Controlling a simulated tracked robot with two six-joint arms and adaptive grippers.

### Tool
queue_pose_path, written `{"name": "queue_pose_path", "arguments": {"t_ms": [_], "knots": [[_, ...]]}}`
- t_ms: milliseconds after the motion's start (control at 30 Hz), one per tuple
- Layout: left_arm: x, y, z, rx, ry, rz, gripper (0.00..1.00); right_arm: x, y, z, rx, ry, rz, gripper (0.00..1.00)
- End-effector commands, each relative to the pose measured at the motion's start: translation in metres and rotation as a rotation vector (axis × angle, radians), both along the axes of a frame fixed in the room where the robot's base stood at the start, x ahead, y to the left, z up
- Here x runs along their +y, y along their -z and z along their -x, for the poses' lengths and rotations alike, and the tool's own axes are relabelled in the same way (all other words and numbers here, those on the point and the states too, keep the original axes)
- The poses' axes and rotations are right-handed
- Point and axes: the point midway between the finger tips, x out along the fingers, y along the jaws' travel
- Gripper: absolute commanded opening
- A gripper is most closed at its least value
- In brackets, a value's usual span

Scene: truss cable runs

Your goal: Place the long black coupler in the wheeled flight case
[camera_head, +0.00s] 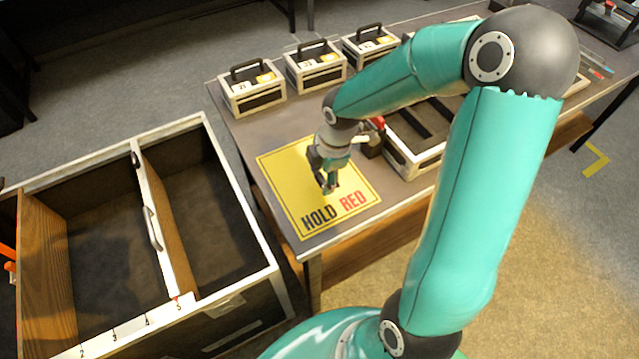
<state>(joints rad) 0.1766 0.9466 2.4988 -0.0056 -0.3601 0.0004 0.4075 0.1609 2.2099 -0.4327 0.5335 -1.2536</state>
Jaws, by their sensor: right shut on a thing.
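My right gripper (328,184) points down over the yellow "HOLD RED" sheet (290,185) on the table. It is shut on a small dark thing, which looks like the long black coupler; the fingers hide most of it. I cannot tell whether it touches the sheet. The wheeled flight case (243,210) stands open at the left, with wooden dividers and a numbered front rim. Its visible compartments look empty, and its wheels are not visible. My left gripper is not in view.
Several small handled cases, one of them at the near left (252,88), stand along the table's back. An open tray (412,165) with dark slots is right of the sheet, partly behind my right arm. A red and black object (374,140) is beside the tray.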

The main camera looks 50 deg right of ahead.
Motion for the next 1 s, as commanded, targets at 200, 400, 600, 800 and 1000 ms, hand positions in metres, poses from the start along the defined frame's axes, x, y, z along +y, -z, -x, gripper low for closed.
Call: {"name": "queue_pose_path", "arguments": {"t_ms": [200, 400, 600, 800, 1000], "knots": [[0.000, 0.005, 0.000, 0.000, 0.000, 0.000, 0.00, 0.000, 0.024, 0.000, 0.001, -0.001, 0.000, 0.27], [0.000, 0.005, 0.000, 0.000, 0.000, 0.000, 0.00, 0.000, 0.024, 0.000, -0.001, -0.001, 0.000, 0.27], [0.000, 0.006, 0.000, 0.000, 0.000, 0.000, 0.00, 0.001, 0.025, 0.000, 0.000, -0.002, -0.001, 0.72], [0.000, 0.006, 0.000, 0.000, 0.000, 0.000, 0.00, 0.001, 0.025, 0.000, 0.000, -0.002, -0.001, 0.84], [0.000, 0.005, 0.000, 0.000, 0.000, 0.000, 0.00, 0.001, 0.024, -0.001, 0.000, -0.002, -0.001, 0.84]]}}
